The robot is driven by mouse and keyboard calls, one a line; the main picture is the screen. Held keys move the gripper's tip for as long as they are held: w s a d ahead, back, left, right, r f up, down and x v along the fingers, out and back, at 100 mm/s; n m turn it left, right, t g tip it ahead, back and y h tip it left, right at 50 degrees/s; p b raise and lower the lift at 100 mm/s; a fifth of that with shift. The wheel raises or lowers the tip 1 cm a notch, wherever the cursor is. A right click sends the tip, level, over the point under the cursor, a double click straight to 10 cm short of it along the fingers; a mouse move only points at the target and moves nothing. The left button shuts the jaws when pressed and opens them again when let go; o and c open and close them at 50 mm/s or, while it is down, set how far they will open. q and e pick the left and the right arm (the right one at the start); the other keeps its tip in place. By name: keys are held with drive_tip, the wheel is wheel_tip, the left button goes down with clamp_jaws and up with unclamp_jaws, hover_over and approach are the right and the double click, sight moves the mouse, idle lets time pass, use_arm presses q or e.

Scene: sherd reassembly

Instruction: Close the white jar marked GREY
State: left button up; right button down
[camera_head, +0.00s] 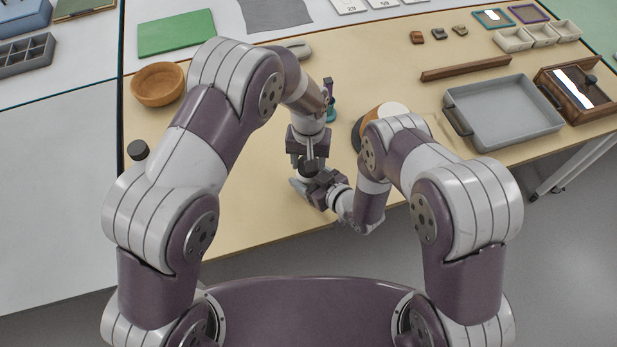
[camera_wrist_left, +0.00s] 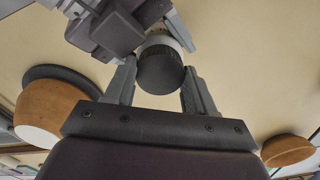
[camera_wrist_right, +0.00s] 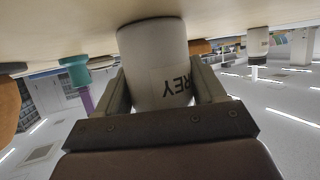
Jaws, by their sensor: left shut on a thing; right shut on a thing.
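The white jar marked GREY (camera_wrist_right: 153,65) is between the fingers of my right gripper (camera_wrist_right: 160,92), which is shut on its body. The letters "REY" show on its side in the right wrist view. A dark round lid (camera_wrist_left: 160,72) is between the fingers of my left gripper (camera_wrist_left: 160,90), which is shut on it. In the head view my left gripper (camera_head: 311,162) is directly above my right gripper (camera_head: 322,188).
Another jar with a black lid (camera_head: 138,150) stands at the table's left edge. A wooden bowl (camera_head: 158,86) is behind it. A purple and teal tool (camera_head: 330,105) stands just behind my grippers. A grey tray (camera_head: 505,115) lies at right. The table's front edge is close.

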use_arm(q)
drive_tip(key=o, duration=1.2)
drive_tip(key=shift+c, duration=0.2)
drive_tip(key=shift+r, duration=2.3)
drive_tip(key=shift+c, duration=0.4)
drive_tip(key=shift+r+n, duration=0.35)
drive_tip(key=shift+n, duration=0.05)
wheel_tip(320, 180, up, 3)
drive_tip(key=n, duration=0.4)
drive_tip(key=shift+f, duration=0.1)
